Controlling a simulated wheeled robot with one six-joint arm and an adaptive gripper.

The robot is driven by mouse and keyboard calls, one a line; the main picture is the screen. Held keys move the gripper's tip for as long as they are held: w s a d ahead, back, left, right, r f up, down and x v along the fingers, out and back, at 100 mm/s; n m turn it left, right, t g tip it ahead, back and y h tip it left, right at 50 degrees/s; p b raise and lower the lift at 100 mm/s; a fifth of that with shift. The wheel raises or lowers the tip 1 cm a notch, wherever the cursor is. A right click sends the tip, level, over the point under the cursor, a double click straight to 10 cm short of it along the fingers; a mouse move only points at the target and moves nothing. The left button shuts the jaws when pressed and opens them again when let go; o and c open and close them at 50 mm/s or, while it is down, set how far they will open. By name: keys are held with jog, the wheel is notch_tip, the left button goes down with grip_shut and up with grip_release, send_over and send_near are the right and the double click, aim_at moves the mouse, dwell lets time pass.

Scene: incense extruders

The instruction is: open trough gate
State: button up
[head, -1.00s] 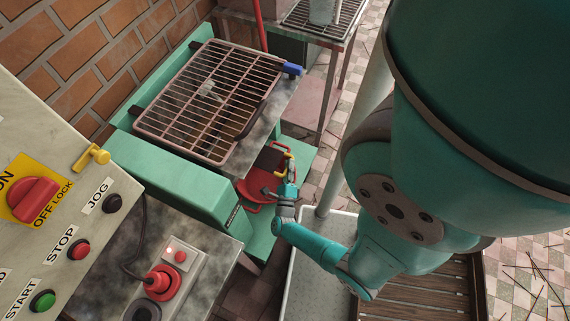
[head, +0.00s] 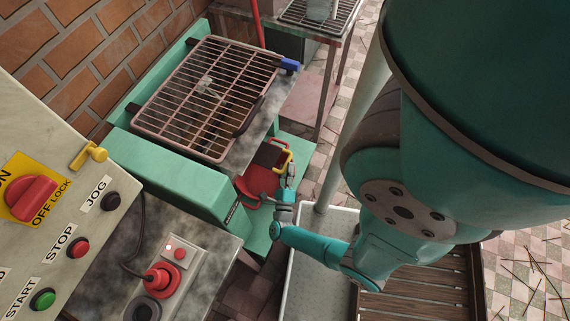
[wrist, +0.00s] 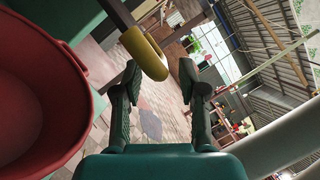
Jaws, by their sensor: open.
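A red rounded trough (head: 250,188) sits low beside the green machine in the head view, and its red wall fills the left side of the wrist view (wrist: 40,95). A yellow handle (head: 283,144) shows at its right side. In the wrist view a yellow grip (wrist: 145,53) on a bar comes in from the top, close to my left fingertip; I cannot tell whether they touch. My gripper (wrist: 160,72) is open, with nothing clearly held between its fingers. In the head view my gripper (head: 290,172) is small, at the handle, and partly covers it.
A slatted grate (head: 212,95) lies on the machine top, with a blue knob (head: 291,64) at its corner. A control panel (head: 50,190) stands at left, and a box with a red button (head: 180,254) at lower left. A metal post (head: 352,150) stands right of my gripper.

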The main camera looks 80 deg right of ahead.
jog(key=w+v, duration=0.1)
jog(key=v, duration=0.8)
jog(key=shift+s, duration=0.45)
dwell(0.7)
jog(key=s+a+r+m+t+y, duration=0.1)
jog(key=a+r+m+t+y, duration=0.3)
jog(key=r+m, duration=0.6)
jog(key=s+a+r+m+t+y, duration=0.1)
jog(key=a+r+m+t+y, duration=0.3)
jog(key=a+r+m+y, duration=0.5)
jog(key=s+a+r+m+t+y, duration=0.1)
jog(key=a+r+m+t+y, duration=0.3)
jog(key=r+m, duration=0.7)
notch_tip(320, 180, up, 5)
jog(key=a+y, duration=0.2)
jog(key=y, duration=0.1)
jog(key=shift+s+a+m+t, duration=0.25)
jog(key=shift+s+m+t, duration=0.05)
jog(key=shift+m, duration=0.1)
